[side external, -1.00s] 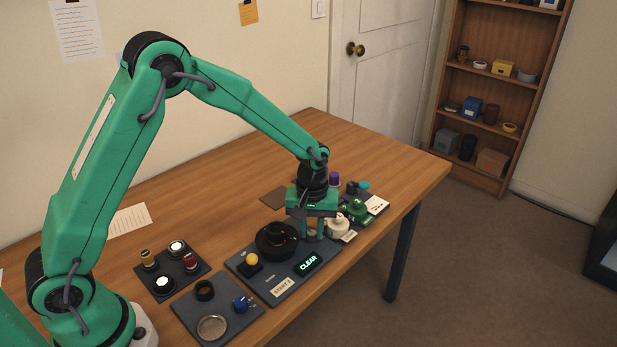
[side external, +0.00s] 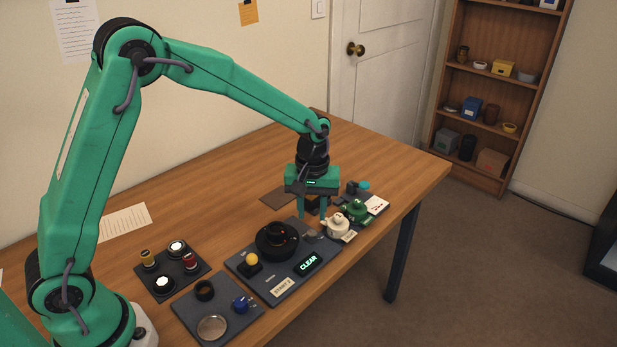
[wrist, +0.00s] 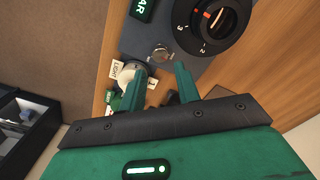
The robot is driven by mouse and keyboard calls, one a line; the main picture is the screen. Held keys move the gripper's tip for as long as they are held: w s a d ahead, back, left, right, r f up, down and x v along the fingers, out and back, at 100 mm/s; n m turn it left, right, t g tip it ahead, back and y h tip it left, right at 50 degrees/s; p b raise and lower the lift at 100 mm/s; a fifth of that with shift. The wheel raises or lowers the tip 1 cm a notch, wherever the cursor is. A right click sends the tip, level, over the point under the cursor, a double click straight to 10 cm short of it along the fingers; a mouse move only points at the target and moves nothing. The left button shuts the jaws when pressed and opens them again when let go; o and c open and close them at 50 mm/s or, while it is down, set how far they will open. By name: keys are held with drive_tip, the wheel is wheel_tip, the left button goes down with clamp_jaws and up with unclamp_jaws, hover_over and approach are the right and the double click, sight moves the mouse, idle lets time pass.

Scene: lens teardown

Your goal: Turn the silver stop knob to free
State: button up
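The silver stop knob (wrist: 160,52) sits on the dark panel (wrist: 203,69), beside the large black dial (wrist: 213,22). In the side view the knob (side external: 312,233) is small, and its pointing direction is too small to read. My gripper (side external: 312,217) hangs above the knob with its fingers pointing down. The wrist view shows the two green fingertips of my gripper (wrist: 160,70) apart, with nothing between them and the knob just beyond. The fingers do not appear to touch the knob.
A display reading CLEAR (side external: 308,263) and a yellow-topped control (side external: 252,259) share the panel. A tray (side external: 236,317) with a blue part lies at the front left. The table's back is mostly clear.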

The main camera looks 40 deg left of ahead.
sight(313, 232)
drive_tip(key=shift+r, duration=0.95)
drive_tip(key=o, duration=0.3)
drive_tip(key=m, duration=1.2)
drive_tip(key=shift+w, duration=0.1)
drive_tip(key=shift+f, duration=0.15)
drive_tip(key=shift+f, duration=3.8)
